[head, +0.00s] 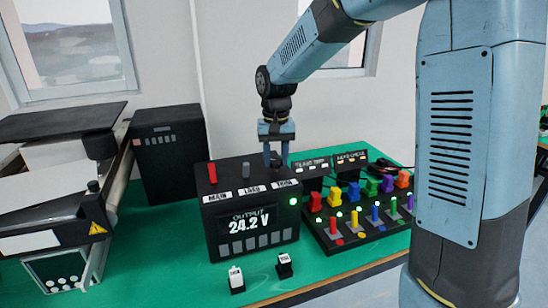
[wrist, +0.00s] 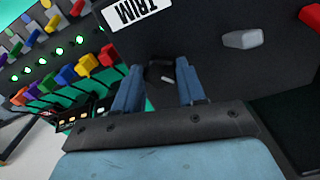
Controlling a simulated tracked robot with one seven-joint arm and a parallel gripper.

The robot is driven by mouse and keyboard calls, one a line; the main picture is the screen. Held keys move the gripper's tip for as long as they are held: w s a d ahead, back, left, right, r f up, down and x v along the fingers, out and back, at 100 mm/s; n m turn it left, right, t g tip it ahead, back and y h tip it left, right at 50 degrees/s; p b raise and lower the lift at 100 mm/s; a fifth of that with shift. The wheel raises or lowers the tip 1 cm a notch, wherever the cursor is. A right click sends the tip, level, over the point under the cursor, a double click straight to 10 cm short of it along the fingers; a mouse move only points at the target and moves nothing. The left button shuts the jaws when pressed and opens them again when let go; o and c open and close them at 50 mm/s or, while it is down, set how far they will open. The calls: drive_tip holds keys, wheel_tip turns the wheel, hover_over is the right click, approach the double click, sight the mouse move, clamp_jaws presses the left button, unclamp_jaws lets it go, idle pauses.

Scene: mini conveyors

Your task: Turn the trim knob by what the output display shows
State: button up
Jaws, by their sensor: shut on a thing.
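The black power box shows "OUTPUT 24.2 V" on its display (head: 249,225). Its top carries the labels MAIN, LOAD and TRIM, and a lit green lamp is on its front right. My gripper (head: 273,160) points down at the box top behind the TRIM label (head: 283,184). In the wrist view my gripper (wrist: 157,78) has its two blue fingers on either side of the dark trim knob (wrist: 155,74), shut on it. A small pale mark shows on the knob between the fingers. In the head view the fingers hide the knob.
A red lever (head: 212,172) and a grey lever (head: 246,169) stand on the box left of my gripper. A panel of coloured blocks and levers (head: 365,233) sits to the right. Two small labelled switches (head: 236,280) stand in front on the green table. A conveyor (head: 50,190) is at left.

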sight(276, 161)
drive_tip(key=shift+n, duration=1.6)
drive_tip(key=o, duration=1.1)
wheel_tip(276, 161, up, 14)
drive_tip(key=shift+f, duration=0.15)
